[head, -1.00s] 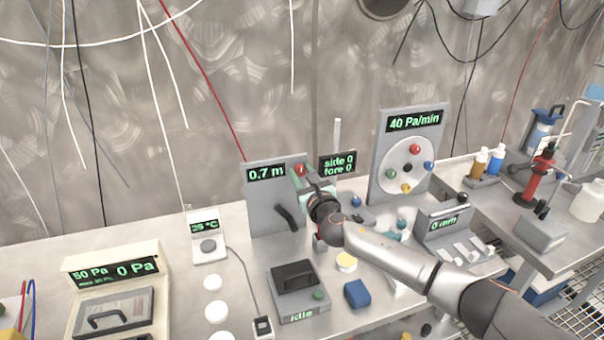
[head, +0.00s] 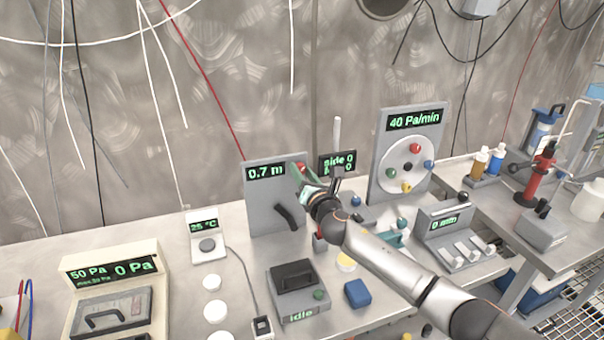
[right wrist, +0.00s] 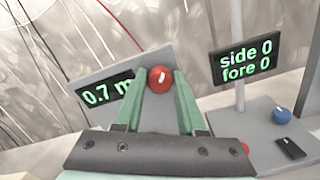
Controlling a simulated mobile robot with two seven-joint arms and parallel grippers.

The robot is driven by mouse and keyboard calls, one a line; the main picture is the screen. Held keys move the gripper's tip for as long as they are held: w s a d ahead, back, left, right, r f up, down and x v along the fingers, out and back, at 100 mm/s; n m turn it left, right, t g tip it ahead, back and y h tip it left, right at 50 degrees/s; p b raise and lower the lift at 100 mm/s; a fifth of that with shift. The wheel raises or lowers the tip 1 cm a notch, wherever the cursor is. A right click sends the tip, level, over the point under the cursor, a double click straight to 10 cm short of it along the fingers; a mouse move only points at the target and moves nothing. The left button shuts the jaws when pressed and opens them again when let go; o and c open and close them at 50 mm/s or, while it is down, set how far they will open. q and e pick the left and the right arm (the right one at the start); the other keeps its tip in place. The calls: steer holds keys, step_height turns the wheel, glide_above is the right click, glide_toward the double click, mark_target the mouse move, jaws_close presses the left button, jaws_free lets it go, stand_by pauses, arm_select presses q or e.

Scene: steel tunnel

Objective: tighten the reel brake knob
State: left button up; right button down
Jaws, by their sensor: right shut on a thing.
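The reel panel is a grey upright plate (head: 262,215) reading 0.7 m, with a dark crank handle (head: 287,215) low on its face. A red round knob with a white mark (right wrist: 160,78) sits near the panel's upper right corner; it also shows in the head view (head: 300,167). My right gripper (right wrist: 162,84) has its green fingers shut on this knob, one on each side. In the head view the gripper and wrist partly cover the panel's right edge. My left gripper is not in view.
A sign reading side 0 fore 0 (right wrist: 245,60) stands on a post just right of the panel. A plate reading 40 Pa/min (head: 415,121) with coloured knobs is farther right. A grey box (head: 298,290) and a blue block (head: 357,293) lie in front.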

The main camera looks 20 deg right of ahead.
steer(key=m+b, duration=0.1)
steer(key=m, duration=1.1)
steer(key=shift+d+f, duration=0.1)
steer(key=shift+f, duration=0.05)
steer(key=m+p, duration=0.2)
steer(key=m, duration=1.4)
steer(key=shift+f+m, duration=0.1)
steer(key=shift+m, duration=0.3)
